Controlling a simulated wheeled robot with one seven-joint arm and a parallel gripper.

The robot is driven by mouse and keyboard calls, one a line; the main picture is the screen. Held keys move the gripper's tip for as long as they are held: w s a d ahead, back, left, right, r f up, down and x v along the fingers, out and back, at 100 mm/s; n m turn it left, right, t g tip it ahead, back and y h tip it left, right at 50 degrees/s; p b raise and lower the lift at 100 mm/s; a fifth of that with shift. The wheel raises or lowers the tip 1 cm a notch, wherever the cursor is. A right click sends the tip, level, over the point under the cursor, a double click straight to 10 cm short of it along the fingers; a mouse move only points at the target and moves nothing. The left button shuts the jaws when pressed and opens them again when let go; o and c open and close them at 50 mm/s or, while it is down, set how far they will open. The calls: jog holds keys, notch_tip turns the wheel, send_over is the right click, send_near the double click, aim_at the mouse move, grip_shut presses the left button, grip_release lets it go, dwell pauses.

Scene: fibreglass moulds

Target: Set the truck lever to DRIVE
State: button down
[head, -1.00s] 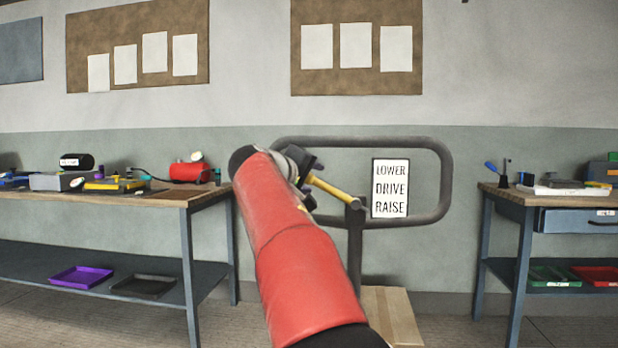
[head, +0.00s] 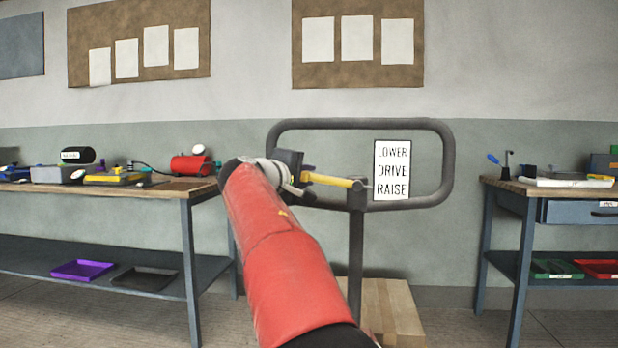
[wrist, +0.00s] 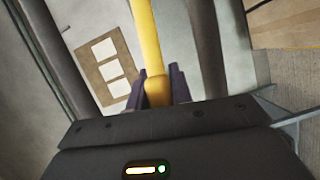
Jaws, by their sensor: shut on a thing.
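The truck lever (head: 332,180) is a yellow rod in the head view. It runs almost level, tilting slightly down to the right, from my gripper to a dark pivot on the post (head: 356,235). My gripper (head: 306,178) is shut on the lever's left end. In the wrist view the yellow lever (wrist: 149,50) runs up from between the dark fingers of my gripper (wrist: 158,88). The label (head: 391,170) beside the pivot reads LOWER, DRIVE, RAISE from top to bottom. My red arm hides part of the area below the handle loop.
The dark handle loop (head: 440,165) surrounds the lever and label. Pale wooden blocks (head: 395,312) lie at the post's foot. A workbench (head: 205,187) stands left and another (head: 500,184) right, both with items on top. Floor shows between them.

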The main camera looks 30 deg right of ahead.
notch_tip(320, 180, down, 2)
jog(key=shift+f+n+h+b, duration=0.1)
jog(key=shift+n+h+b, duration=0.3)
jog(key=shift+n+b, duration=0.35)
jog(key=c, duration=1.2)
grip_release()
jog(key=shift+c, duration=0.2)
